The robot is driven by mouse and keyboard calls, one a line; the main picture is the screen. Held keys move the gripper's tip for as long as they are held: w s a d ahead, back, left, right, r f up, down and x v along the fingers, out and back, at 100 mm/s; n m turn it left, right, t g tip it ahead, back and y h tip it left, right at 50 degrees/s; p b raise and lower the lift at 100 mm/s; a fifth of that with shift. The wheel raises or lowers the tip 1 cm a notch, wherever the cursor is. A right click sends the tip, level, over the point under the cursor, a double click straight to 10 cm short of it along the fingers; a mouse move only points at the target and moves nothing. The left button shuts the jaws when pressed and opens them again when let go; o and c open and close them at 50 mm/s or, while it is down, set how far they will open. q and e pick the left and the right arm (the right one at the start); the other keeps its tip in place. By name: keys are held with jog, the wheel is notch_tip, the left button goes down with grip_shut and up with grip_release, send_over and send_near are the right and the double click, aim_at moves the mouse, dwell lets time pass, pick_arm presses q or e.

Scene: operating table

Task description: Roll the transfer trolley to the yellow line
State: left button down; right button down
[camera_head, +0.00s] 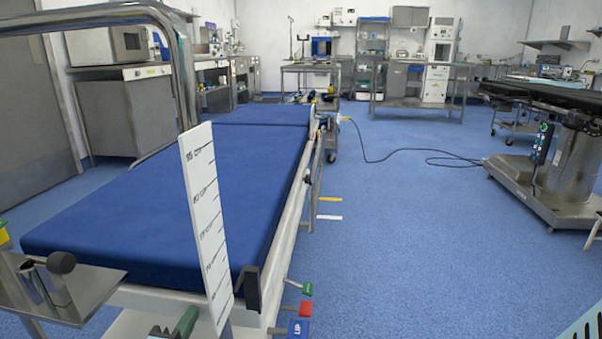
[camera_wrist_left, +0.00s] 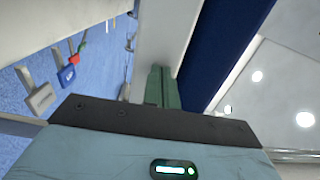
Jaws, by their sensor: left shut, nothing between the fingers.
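The transfer trolley has a long blue mattress (camera_head: 200,180) on a white frame and fills the left half of the head view. In the left wrist view its mattress edge (camera_wrist_left: 222,45) runs close beside my fingers. A short yellow line (camera_head: 330,199) lies on the floor just right of the trolley's side, partway along it. My left gripper (camera_head: 182,324) is at the trolley's near end, low in the picture. In the left wrist view its green fingers (camera_wrist_left: 160,88) are together, with nothing between them, against or close to the white end frame; contact cannot be told. My right gripper is not in view.
A white line (camera_head: 328,217) lies nearer than the yellow one. Coloured pedals (camera_head: 305,309) stick out at the trolley's near right corner. A black cable (camera_head: 400,157) crosses the floor towards an operating table base (camera_head: 560,185) at right. Floor right of the trolley is mostly clear.

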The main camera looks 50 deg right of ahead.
pick_arm(q)
jog(key=p+v, duration=0.5)
jog(key=v, duration=0.2)
jog(key=shift+a, duration=0.15)
dwell(0.7)
jog(key=shift+s, duration=0.15)
dwell(0.3)
